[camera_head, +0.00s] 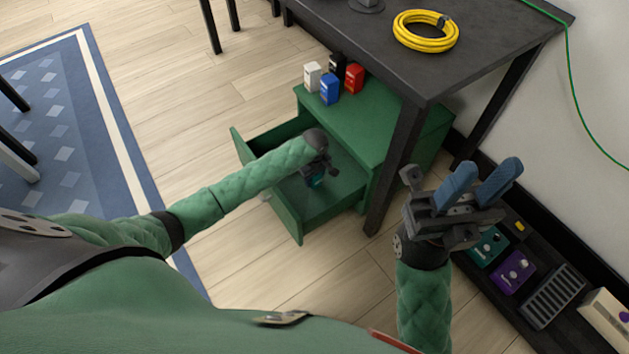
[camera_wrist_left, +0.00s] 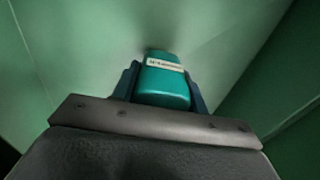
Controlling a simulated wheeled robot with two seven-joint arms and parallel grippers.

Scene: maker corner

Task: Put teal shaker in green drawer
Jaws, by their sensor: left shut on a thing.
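The green drawer (camera_head: 290,222) is pulled out of the green cabinet (camera_head: 379,130) in the head view. My left gripper (camera_head: 318,176) reaches down into the open drawer. It is shut on the teal shaker (camera_wrist_left: 163,82), which shows between the two fingers in the left wrist view with a pale label on it. The shaker is close to the drawer's green floor (camera_wrist_left: 85,45); I cannot tell whether it touches. In the head view the shaker is mostly hidden by the gripper. My right gripper (camera_head: 480,184) is open and empty, to the right of the cabinet.
White, black, red and blue containers (camera_head: 329,89) stand on the cabinet top. A dark table (camera_head: 480,50) with a yellow cable coil (camera_head: 426,31) stands over the cabinet, its leg (camera_head: 393,165) beside the drawer. Coloured pedals (camera_head: 513,271) lie on a dark board at right.

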